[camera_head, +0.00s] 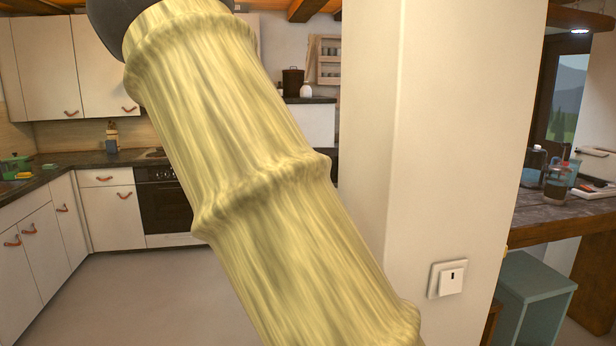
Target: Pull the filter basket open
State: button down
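I cannot make out a filter basket in this view. My gripper is out of view. My yellow, wood-textured arm crosses the picture from upper left to lower middle and hides much of the kitchen behind it.
A pale wall pillar (455,140) with a switch (448,278) stands between me and the right counter. A teal stool (535,290) is under that counter. White cabinets (110,215) and an oven (163,203) line the back left. The grey floor (150,295) at left is clear.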

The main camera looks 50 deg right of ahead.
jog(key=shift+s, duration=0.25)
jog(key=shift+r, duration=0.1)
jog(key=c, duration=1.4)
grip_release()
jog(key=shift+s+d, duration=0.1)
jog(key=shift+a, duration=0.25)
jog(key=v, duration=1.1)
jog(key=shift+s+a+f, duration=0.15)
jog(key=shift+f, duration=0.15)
